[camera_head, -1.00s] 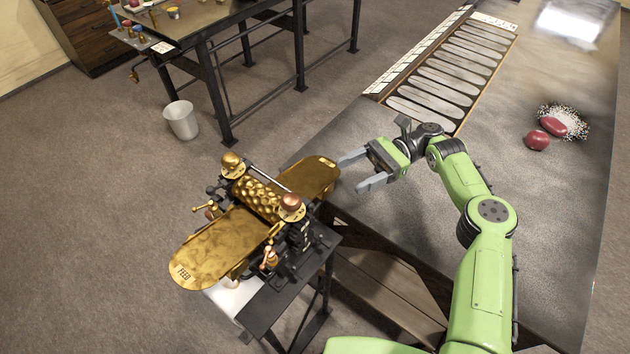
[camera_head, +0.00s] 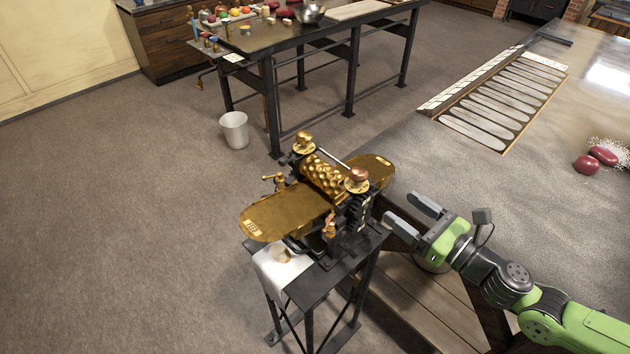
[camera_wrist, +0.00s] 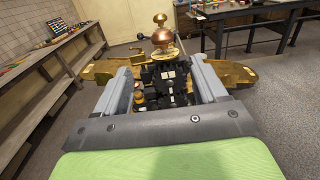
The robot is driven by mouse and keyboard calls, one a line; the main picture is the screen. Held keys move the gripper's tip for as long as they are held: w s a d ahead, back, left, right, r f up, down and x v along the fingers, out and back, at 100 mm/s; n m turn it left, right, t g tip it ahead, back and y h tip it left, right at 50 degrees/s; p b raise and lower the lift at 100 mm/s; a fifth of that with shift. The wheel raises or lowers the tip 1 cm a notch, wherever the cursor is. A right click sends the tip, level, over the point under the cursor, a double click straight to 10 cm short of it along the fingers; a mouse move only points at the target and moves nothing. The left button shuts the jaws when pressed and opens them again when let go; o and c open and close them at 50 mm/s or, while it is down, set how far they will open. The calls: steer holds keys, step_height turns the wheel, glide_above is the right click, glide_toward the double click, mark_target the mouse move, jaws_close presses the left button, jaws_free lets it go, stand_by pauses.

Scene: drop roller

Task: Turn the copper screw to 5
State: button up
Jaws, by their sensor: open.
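The copper screw (camera_head: 357,177) is a round copper-coloured knob on a gold dial at the near right end of the roller machine (camera_head: 322,178). In the wrist view the copper screw (camera_wrist: 163,37) stands upright above the black frame, beyond and between my fingers, with a brass knob behind it. My gripper (camera_head: 416,214) is open and empty, to the right of the machine and apart from it, fingers pointing left towards it. In the wrist view my gripper (camera_wrist: 165,85) shows both fingers wide apart. The dial numbers are too small to read.
The machine stands on a small black metal stand (camera_head: 325,277). A large work table (camera_head: 440,180) with a row of oval moulds and dark red lumps lies at right. A white bin (camera_head: 234,130) and a second table (camera_head: 300,38) are behind. The floor at left is clear.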

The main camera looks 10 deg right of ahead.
mark_target(352, 171)
steer(key=x, duration=1.5)
steer(key=shift+w, duration=0.4)
steer(key=shift+c, duration=0.5)
